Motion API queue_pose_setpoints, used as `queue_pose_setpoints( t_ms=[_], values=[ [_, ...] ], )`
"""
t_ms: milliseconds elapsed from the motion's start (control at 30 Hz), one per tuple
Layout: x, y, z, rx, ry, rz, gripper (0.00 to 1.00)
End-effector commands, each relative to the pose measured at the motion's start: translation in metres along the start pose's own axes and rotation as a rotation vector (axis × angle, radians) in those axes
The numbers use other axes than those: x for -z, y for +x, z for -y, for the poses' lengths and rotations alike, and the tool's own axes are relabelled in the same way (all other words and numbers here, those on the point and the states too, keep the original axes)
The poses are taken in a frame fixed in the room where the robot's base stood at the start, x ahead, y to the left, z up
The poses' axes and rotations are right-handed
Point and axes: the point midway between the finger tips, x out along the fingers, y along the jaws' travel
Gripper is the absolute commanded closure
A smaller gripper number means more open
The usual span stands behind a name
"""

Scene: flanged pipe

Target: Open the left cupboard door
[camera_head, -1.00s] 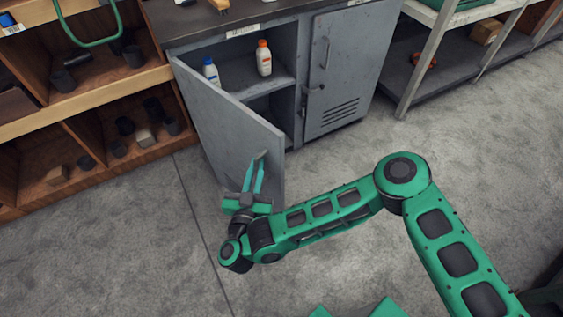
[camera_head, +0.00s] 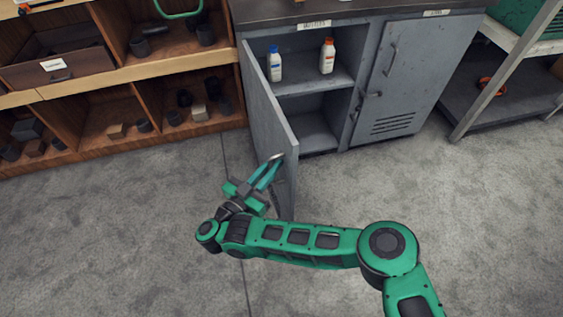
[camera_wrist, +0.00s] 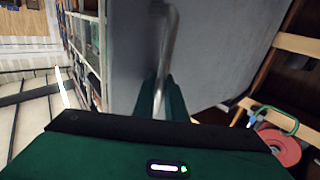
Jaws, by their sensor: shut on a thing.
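The left cupboard door (camera_head: 270,125) stands swung wide open, hinged at its left side, with its free edge toward me. My gripper (camera_head: 272,168) is at the outer face of the door near that free edge. Its fingers are shut on the door handle (camera_head: 277,157). In the wrist view the fingers (camera_wrist: 162,98) close around the curved metal handle (camera_wrist: 170,45) against the grey door (camera_wrist: 215,50). The open cupboard shows a shelf (camera_head: 312,82) with a blue-capped white bottle (camera_head: 275,66) and an orange-capped white bottle (camera_head: 327,58).
The right cupboard door (camera_head: 405,75) is closed. Wooden cubbies (camera_head: 120,110) with small dark parts stand to the left of the open door. A metal rack (camera_head: 510,70) stands at the right. The grey floor (camera_head: 420,175) in front is clear.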

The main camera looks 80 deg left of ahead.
Motion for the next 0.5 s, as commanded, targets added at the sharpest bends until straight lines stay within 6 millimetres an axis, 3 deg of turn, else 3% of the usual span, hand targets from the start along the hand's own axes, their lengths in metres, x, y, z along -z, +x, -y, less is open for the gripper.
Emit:
queue_pose_setpoints(
  t_ms=[67, 133, 167, 333, 400, 433, 500],
  values=[
    [0.0031, -0.0027, 0.0065, -0.010, 0.055, 0.043, 1.00],
    [0.0067, -0.0041, 0.0100, 0.011, -0.063, -0.014, 1.00],
    [0.0059, -0.0060, 0.0109, 0.002, 0.011, 0.018, 1.00],
    [0.0039, -0.0099, 0.0132, 0.006, 0.004, 0.019, 1.00],
    [0.0010, -0.0076, 0.0116, -0.009, 0.089, 0.059, 1.00],
    [0.0060, -0.0108, 0.0153, 0.009, 0.009, 0.013, 0.82],
    [0.0049, -0.0111, 0.0140, 0.006, 0.024, 0.023, 0.71]
  ],
)
